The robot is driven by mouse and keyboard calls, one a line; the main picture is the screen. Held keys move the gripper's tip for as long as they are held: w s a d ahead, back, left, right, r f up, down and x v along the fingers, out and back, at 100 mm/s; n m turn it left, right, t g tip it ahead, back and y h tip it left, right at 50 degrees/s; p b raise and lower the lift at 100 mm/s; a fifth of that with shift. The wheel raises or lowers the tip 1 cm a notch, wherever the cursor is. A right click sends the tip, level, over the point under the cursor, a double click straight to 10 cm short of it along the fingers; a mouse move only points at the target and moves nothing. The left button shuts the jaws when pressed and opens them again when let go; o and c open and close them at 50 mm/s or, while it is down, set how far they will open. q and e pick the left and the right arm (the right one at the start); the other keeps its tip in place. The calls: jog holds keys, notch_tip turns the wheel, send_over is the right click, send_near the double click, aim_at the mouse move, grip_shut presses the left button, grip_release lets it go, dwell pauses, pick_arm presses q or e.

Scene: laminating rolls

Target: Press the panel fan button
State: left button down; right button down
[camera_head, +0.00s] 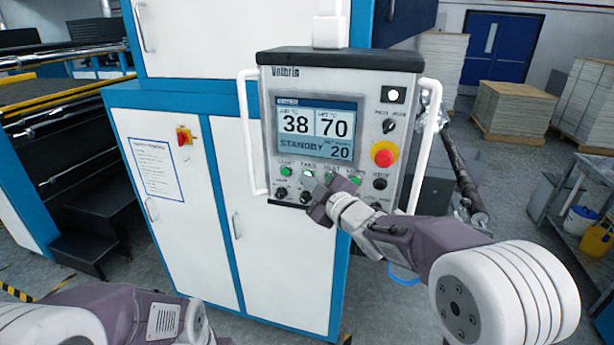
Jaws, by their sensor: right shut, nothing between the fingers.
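The control panel (267,120) hangs in front of the blue and white machine, with a screen (318,128) reading 38, 70, STANDBY and 20. Below the screen is a row of green buttons with small labels. The fan button (308,173), under a label that seems to read FANS, is second from the left and looks bright. My right gripper (322,198) is shut and empty, close in front of the panel's lower part, just below and right of the fan button. I cannot tell whether it touches the panel. My left arm shows at the bottom left; its gripper is out of view.
A red emergency stop (384,154) on a yellow base and black knobs sit near the buttons. White handles (424,145) stick out at both panel sides. A red and yellow switch (184,136) is on the cabinet door. Stacked sheets (512,105) stand at the right back.

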jog(key=shift+s+a+b, duration=0.25)
jog(key=shift+s+b, duration=0.4)
jog(key=shift+s, duration=0.1)
jog(key=s+b, duration=0.1)
jog(key=s+a+b, duration=0.1)
jog(key=s, duration=0.1)
jog(key=s+b, duration=0.1)
jog(key=shift+s+a, duration=0.25)
jog(key=shift+s, duration=0.15)
